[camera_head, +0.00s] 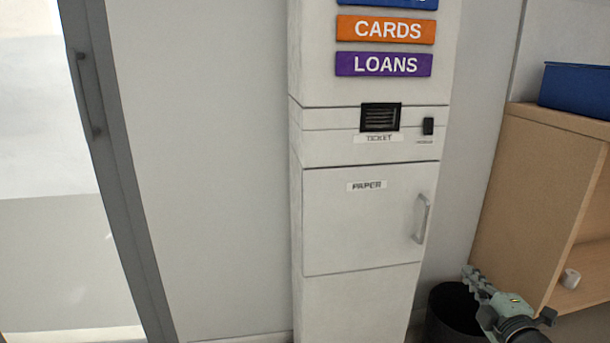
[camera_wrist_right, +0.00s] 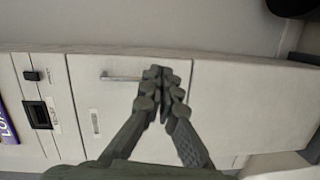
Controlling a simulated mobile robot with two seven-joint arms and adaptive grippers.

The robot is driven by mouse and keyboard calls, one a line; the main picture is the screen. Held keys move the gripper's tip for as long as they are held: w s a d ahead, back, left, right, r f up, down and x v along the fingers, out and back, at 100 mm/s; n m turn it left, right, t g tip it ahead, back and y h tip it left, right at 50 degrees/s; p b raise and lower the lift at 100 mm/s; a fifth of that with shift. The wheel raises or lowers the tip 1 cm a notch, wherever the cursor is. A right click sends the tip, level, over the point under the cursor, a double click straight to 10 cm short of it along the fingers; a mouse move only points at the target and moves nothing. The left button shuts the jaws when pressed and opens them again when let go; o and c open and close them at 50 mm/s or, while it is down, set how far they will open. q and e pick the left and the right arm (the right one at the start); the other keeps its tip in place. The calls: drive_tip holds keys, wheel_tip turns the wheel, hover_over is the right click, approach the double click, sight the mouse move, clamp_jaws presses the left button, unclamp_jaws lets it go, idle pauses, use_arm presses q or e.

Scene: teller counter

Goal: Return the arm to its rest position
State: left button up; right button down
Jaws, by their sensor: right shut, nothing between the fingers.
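My right gripper (camera_head: 472,275) is at the lower right of the head view, in front of a dark bin and the wooden shelf. Its fingers are together and empty. In the right wrist view the gripper (camera_wrist_right: 160,72) also shows shut, with its fingertips overlapping the kiosk's paper door near the handle in the picture; whether they touch is not clear there. In the head view it is apart from the door handle (camera_head: 422,218), to its lower right. The paper door (camera_head: 350,235) is closed. My left gripper is not in view.
The white kiosk (camera_head: 310,150) has a ticket slot (camera_head: 380,117) and a black switch (camera_head: 428,126). A dark bin (camera_head: 445,315) stands beside its base. A wooden shelf (camera_head: 535,180) with a blue box (camera_head: 575,88) is at the right. A grey-framed glass door (camera_head: 115,150) is at the left.

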drive_tip(key=s+a+f+m+g+h+p, duration=0.1)
drive_tip(key=s+a+f+m+g, duration=0.4)
drive_tip(key=s+f, duration=0.5)
drive_tip(key=s+a+f+m+g+h, duration=0.15)
drive_tip(key=s+f+m+g, duration=0.35)
drive_tip(key=s+f+m, duration=0.5)
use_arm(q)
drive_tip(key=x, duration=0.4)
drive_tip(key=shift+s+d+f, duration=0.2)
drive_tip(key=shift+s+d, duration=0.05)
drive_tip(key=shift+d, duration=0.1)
use_arm(e)
drive_tip(key=s+a+f+n+g+y, duration=0.1)
drive_tip(key=s+a+f+g+y, duration=0.1)
drive_tip(key=s+a+f+g, duration=0.2)
drive_tip(key=s+a+f, duration=0.2)
drive_tip(key=s+a, duration=0.1)
drive_tip(key=s, duration=0.1)
drive_tip(key=shift+s+a+f, duration=0.15)
drive_tip(key=shift+a, duration=0.1)
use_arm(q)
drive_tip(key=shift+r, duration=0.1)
use_arm(e)
drive_tip(key=shift+y, duration=0.25)
